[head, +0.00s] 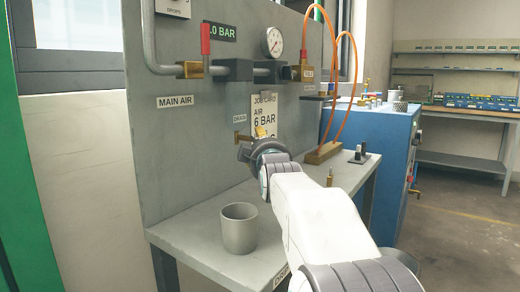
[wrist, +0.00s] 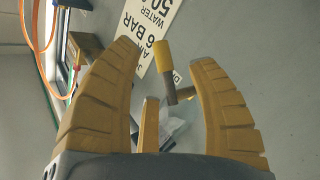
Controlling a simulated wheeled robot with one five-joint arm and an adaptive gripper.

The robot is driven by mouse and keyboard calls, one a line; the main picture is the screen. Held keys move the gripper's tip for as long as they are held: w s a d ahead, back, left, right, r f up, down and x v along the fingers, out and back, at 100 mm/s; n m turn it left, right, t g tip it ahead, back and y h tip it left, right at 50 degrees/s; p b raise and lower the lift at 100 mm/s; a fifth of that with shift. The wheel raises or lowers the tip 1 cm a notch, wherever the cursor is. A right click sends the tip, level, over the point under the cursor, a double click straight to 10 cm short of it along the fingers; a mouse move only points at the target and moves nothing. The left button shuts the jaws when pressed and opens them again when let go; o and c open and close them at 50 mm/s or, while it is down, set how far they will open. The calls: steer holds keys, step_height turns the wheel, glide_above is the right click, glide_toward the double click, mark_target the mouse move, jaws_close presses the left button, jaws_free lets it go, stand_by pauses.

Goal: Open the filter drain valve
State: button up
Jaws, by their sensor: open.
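The filter drain valve shows in the head view as a small brass fitting (head: 241,136) on the grey panel, under a small label. In the wrist view it appears to be the short lever (wrist: 167,64) with a yellow end and a darker shank, joined to a brass stub. My gripper (head: 260,137) is close to the panel beside the fitting and partly hides it. In the wrist view my gripper (wrist: 164,52) is open, its yellow fingers on either side of the lever. No contact is visible, and the depth between them is hard to tell.
A job card (head: 265,112) hangs beside the valve. A red-handled main air valve (head: 206,40) and a gauge (head: 272,42) are above. A grey cup (head: 238,228) stands on the bench (head: 190,240). Orange hoses (head: 335,75) loop down to a brass block (head: 322,153) at right.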

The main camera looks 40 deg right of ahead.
steer(key=shift+x, duration=1.5)
steer(key=shift+c, duration=0.4)
jaws_close()
